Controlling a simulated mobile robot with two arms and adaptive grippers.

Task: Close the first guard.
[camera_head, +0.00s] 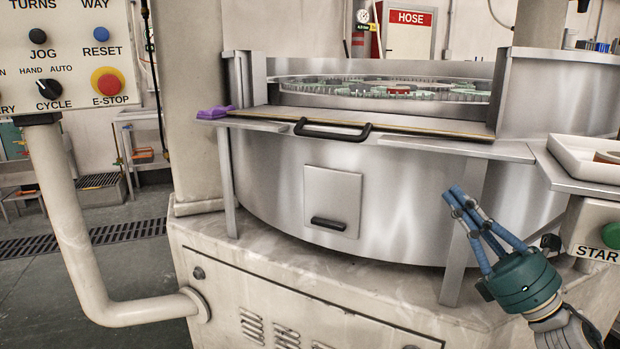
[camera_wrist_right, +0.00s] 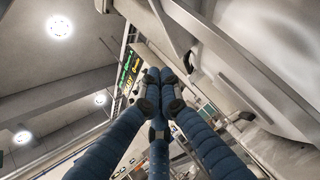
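The machine's guard (camera_head: 390,128) is a flat panel edged in yellow at the front sill of the round steel housing. Its black bar handle (camera_head: 333,130) faces me. The opening above it is uncovered, and the lapping plate (camera_head: 395,89) with green parts shows inside. My right gripper (camera_head: 456,200) is in front of the housing, right of and lower than the handle, apart from it. Its blue fingers are drawn together with nothing between them; in the right wrist view the fingertips (camera_wrist_right: 155,82) meet. My left gripper is not in view.
A control panel (camera_head: 70,60) on a bent post stands at left. A purple object (camera_head: 214,112) lies on the ledge's left end. A white tray (camera_head: 588,158) sits on a right shelf above a green start button (camera_head: 611,236). A lower hatch (camera_head: 332,202) has its own black handle.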

